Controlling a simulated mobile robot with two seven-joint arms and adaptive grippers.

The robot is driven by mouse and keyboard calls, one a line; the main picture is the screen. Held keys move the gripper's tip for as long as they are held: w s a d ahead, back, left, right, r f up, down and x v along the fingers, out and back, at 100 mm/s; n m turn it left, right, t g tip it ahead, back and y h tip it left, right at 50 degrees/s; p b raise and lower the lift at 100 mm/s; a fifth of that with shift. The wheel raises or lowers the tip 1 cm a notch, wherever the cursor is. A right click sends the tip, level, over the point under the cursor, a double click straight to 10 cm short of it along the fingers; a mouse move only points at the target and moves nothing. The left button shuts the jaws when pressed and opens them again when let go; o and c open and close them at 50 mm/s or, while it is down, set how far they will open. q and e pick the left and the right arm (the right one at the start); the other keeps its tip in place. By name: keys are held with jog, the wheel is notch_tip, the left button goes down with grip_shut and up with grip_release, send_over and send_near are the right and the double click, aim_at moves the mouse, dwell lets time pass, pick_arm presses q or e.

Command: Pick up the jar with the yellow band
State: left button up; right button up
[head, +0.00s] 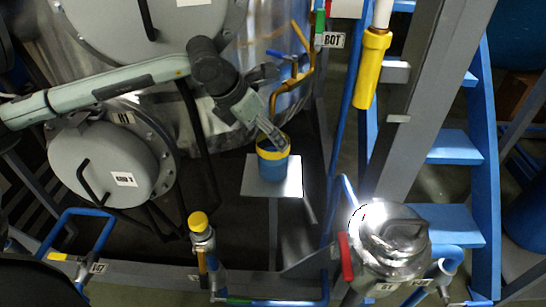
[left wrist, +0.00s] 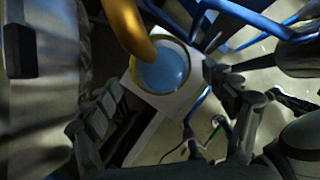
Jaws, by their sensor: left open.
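The jar (head: 272,166) is blue with a yellow band near its top and stands upright on a small pale stand (head: 292,182) in the head view. In the left wrist view, I look down into the jar (left wrist: 165,74) and see its blue inside and round rim. My left gripper (head: 276,141) reaches down from the upper left to the jar's rim and hides part of it. In the left wrist view, its open fingers (left wrist: 162,82) show to the left and right of the jar. I cannot tell whether they touch it. My right gripper is not in view.
A curved yellow pipe (head: 306,72) comes down close above the jar; it also shows in the left wrist view (left wrist: 126,26). A large metal vessel (head: 150,92) stands behind. A blue pipe and grey post (head: 420,100) rise to the right. A shiny canister (head: 390,243) stands lower right.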

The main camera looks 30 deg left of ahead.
pick_arm(q)
jog(key=x, duration=0.5)
jog(key=c, duration=1.9)
jog(key=shift+w, duration=0.1)
grip_shut()
jog(key=shift+r, duration=0.2)
